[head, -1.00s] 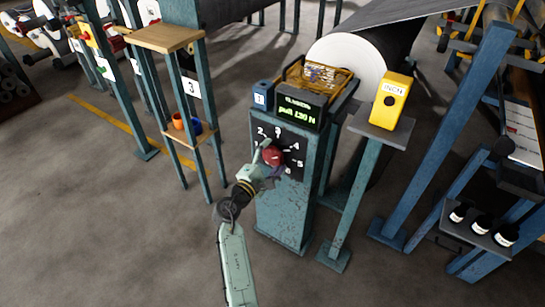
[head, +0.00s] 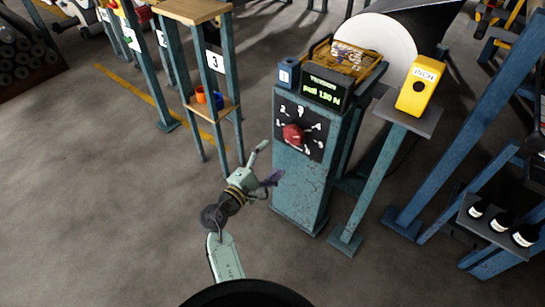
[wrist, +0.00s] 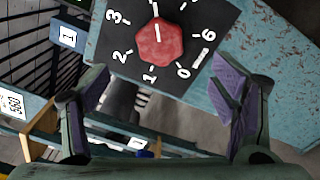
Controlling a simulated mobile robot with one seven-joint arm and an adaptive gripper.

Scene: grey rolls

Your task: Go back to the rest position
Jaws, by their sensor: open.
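My gripper (head: 267,162) is open and empty, its fingers spread, left of the blue control post (head: 311,185) in the head view. It is apart from the red knob (head: 293,135). The knob sits on a black numbered dial plate (head: 317,146) on the post. In the wrist view the red knob (wrist: 159,43) shows beyond the open fingers (wrist: 160,95), at the top. Its white line points to the top of that picture, between the 3 and the 5; the number there is cut off.
A display (head: 324,92) with green text tops the post. A yellow box (head: 421,86) stands on a stand (head: 405,117) to the right. A shelf stand (head: 228,112) with orange and blue cups is at left. Clear floor (head: 90,210) lies left of my arm.

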